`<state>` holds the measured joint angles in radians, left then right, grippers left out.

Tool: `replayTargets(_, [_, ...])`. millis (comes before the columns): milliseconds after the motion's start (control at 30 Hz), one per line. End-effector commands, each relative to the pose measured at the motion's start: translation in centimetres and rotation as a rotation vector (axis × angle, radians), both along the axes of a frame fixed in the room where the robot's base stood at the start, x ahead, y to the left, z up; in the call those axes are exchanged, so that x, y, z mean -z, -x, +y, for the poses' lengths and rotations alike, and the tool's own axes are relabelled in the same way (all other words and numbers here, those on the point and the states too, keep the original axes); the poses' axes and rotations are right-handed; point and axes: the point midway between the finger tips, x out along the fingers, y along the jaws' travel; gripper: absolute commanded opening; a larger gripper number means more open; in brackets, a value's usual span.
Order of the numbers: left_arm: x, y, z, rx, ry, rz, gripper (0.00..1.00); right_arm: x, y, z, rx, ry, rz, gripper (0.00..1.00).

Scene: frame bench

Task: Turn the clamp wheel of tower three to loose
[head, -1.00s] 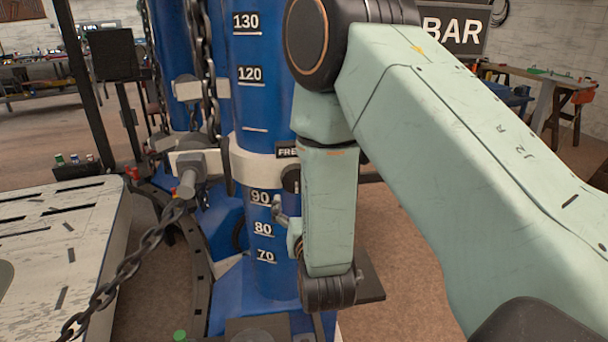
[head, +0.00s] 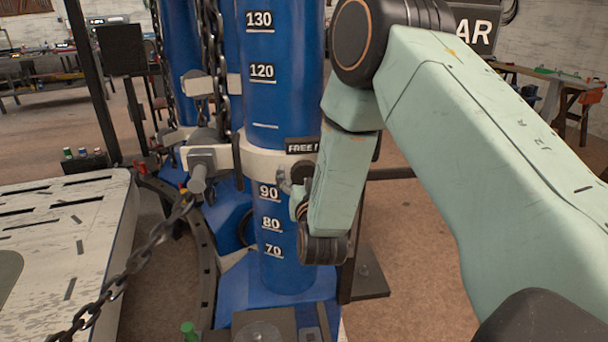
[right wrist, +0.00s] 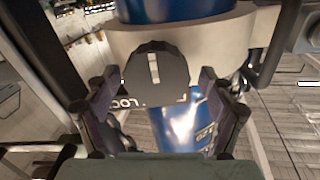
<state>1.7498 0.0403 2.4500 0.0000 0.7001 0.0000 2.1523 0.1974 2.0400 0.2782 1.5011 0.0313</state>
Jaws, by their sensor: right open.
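The clamp wheel (right wrist: 156,76) is a dark round knob with a white pointer line, on the pale collar (right wrist: 207,35) of a blue tower. In the right wrist view the line stands nearly upright. Lettering beginning "LOC" shows below the wheel, partly hidden. My right gripper (right wrist: 160,103) is open, with one finger on each side of the wheel; I cannot tell whether they touch it. In the head view this gripper (head: 292,194) is just below the collar (head: 262,160) of the front blue tower (head: 268,90), beside a "FREE" label. My left gripper is not in view.
A dark chain (head: 130,268) slants across the left, in front of a pale slotted table (head: 65,225). Another chain (head: 220,65) hangs along the towers. A dark plate (head: 368,275) stands right of the tower's foot. Brown floor is open at the right.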

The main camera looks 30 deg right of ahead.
Motion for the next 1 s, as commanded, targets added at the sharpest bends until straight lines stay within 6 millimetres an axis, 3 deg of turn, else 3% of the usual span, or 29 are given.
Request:
replayTargets(133, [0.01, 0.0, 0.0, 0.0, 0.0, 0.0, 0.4, 0.04, -0.05, -0.06, 0.001, 0.0, 0.0, 0.81])
replayTargets(767, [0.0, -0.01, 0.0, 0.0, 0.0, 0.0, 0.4, -0.02, -0.04, -0.02, 0.0, 0.0, -0.001, 0.28])
replayTargets(1000, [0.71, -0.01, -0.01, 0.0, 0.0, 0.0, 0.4, 0.03, -0.08, -0.06, 0.0, -0.094, -0.049, 0.28])
